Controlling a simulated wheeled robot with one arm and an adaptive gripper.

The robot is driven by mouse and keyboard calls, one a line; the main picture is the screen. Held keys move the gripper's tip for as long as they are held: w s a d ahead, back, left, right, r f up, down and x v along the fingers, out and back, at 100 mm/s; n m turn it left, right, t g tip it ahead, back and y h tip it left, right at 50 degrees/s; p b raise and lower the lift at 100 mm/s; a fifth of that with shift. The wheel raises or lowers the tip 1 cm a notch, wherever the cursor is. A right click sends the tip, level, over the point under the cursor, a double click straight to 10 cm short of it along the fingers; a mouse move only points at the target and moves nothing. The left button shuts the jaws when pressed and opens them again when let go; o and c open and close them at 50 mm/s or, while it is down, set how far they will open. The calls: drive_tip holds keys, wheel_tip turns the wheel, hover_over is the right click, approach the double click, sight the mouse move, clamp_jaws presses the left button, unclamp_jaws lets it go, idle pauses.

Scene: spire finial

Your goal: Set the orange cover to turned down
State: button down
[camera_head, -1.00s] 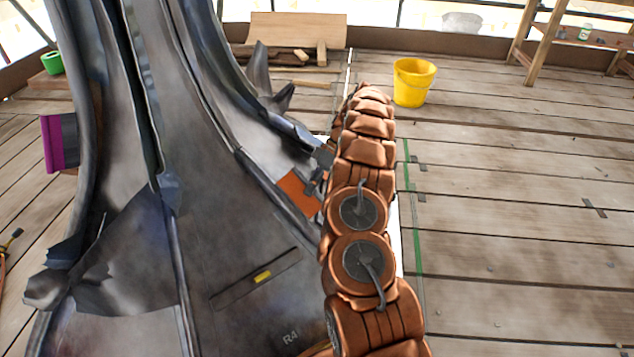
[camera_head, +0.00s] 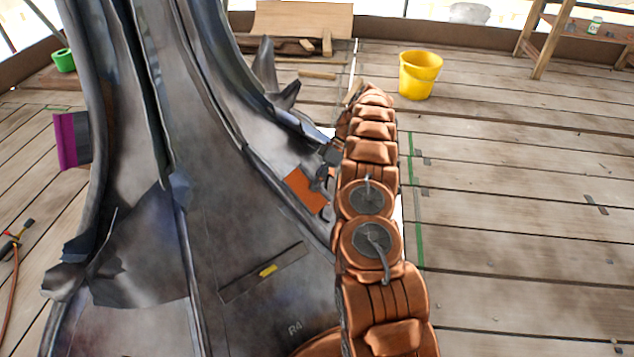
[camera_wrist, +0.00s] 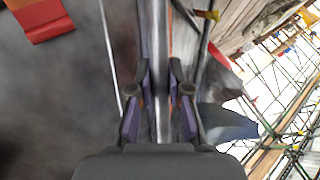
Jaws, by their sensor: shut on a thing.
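The orange cover (camera_head: 306,190) is a small flat panel on the right flank of the dark grey metal spire (camera_head: 230,200) in the head view. My gripper (camera_head: 326,172) is at its right side, partly hidden behind my copper-coloured arm. In the wrist view my gripper (camera_wrist: 159,108) has its two fingers close around a narrow upright piece, with thin orange slivers beside the fingers. It appears shut on the orange cover, seen nearly edge-on. How far the cover is tilted is hard to tell.
A purple flap (camera_head: 68,141) sticks out from the spire's left side. Torn metal pieces (camera_head: 284,95) jut out at its right. A red patch (camera_wrist: 42,18) shows in the wrist view. A yellow bucket (camera_head: 420,75) stands on the plank floor, which is mostly clear at the right.

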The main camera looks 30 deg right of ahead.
drive_tip(key=shift+d, duration=0.1)
drive_tip(key=c, duration=1.1)
unclamp_jaws()
drive_tip(key=shift+s+f+b, duration=0.1)
drive_tip(key=shift+b, duration=0.55)
drive_tip(key=shift+s+a+m+t+h+b, duration=0.2)
drive_tip(key=shift+m+t+h+b, duration=0.15)
drive_tip(key=shift+b, duration=0.8)
